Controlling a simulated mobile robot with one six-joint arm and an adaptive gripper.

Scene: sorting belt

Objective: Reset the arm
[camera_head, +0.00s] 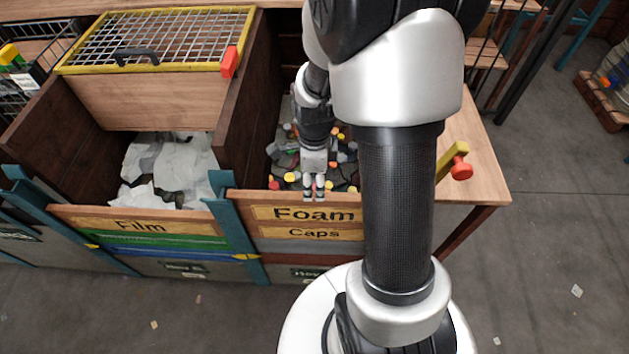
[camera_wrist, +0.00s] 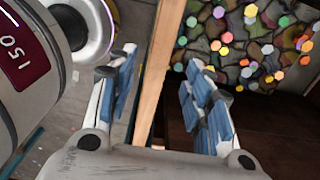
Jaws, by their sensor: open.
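My gripper (camera_head: 314,190) hangs over the front of the bin labelled Foam and Caps (camera_head: 297,224), close to its front board. In the wrist view, my gripper (camera_wrist: 160,95) shows two blue-padded fingers spread apart with nothing between them. The bin's wooden edge (camera_wrist: 163,60) runs behind the gap between the fingers. Several coloured caps (camera_wrist: 268,60) lie in the bin on the right of the wrist view. My arm hides the right part of the bin in the head view.
A bin labelled Film (camera_head: 130,226) with white sheets (camera_head: 165,165) stands to the left. A yellow-framed mesh lid (camera_head: 155,38) with a black handle sits above it. A wooden tabletop (camera_head: 482,170) with a red knob (camera_head: 461,168) is at right. The floor (camera_head: 560,230) farther right is mostly clear.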

